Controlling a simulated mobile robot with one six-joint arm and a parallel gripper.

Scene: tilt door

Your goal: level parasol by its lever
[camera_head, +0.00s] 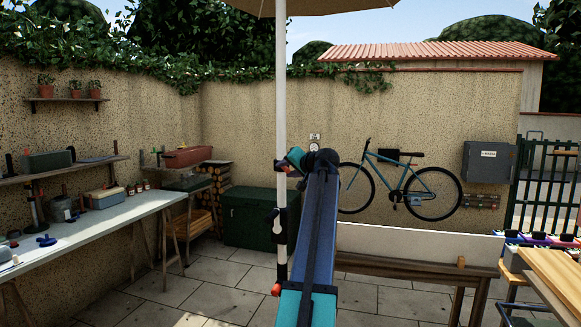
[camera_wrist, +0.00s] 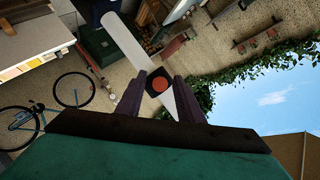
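The parasol's white pole (camera_head: 281,110) stands upright in the head view. Part of its tan canopy (camera_head: 310,6) shows at the top edge. A dark fitting (camera_head: 277,222) sits on the pole, with a red-orange knob (camera_head: 276,290) lower down. My gripper (camera_head: 286,167) is at the pole, above that fitting, partly hidden by my blue arm. In the wrist view the pole (camera_wrist: 122,38) runs diagonally, and a dark block with a red-orange disc (camera_wrist: 159,84) lies between my two spread fingers (camera_wrist: 160,80). Whether the fingers touch the block is unclear.
A workbench (camera_head: 110,225) with tools runs along the left. A green chest (camera_head: 260,218) stands behind the pole, and a bicycle (camera_head: 402,185) is at the back wall. A wooden bench (camera_head: 410,268) stands right of my arm. Paved floor is open at lower left.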

